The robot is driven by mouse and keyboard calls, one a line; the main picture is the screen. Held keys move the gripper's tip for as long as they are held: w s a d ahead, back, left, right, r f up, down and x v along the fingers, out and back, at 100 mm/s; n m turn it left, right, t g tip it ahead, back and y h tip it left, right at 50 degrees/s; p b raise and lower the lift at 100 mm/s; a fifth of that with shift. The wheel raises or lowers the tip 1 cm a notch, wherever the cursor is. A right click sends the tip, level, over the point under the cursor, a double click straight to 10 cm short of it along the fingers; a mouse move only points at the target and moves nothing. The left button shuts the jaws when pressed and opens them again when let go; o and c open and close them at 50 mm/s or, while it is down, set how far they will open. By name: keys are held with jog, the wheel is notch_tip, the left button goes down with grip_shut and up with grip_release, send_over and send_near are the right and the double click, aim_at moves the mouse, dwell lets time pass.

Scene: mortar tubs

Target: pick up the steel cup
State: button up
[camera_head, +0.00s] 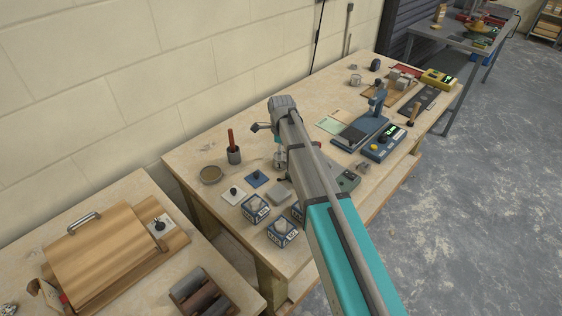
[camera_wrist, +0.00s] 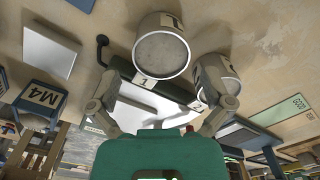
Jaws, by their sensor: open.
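In the wrist view a round grey metal cup (camera_wrist: 162,48) shows large, its circular face towards the camera, by a tag marked 1. A second metal cup (camera_wrist: 210,75) is to its right, by a tag marked 2, partly covered by a finger. I cannot tell which one is the steel cup. My gripper (camera_wrist: 165,98) is open, its fingers spread left and right, with the first cup ahead of the gap between them. Nothing is held. In the head view my arm hides most of this spot; a small metallic piece (camera_head: 280,158) shows beside it.
A dark cup with a brown handle (camera_head: 233,152) and a shallow round dish (camera_head: 210,174) are to the left. A blue stand (camera_head: 375,115) and a yellow-knobbed box (camera_head: 383,143) are to the right.

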jog(key=shift+f, duration=0.15)
jog(key=shift+f+b, duration=2.45)
jog(key=shift+b, duration=0.15)
jog(key=c, duration=1.2)
jog(key=shift+o, duration=0.2)
jog(key=shift+r, duration=0.2)
notch_tip(320, 180, up, 2)
jog(key=p, duration=0.2)
jog(key=shift+r+p, duration=0.1)
jog(key=shift+p, duration=0.25)
jog(key=s+a+r+p, duration=0.3)
jog(key=s+r+p, duration=0.7)
jog(key=s, duration=0.3)
jog(key=shift+s+r, duration=0.2)
jog(key=shift+s, duration=0.1)
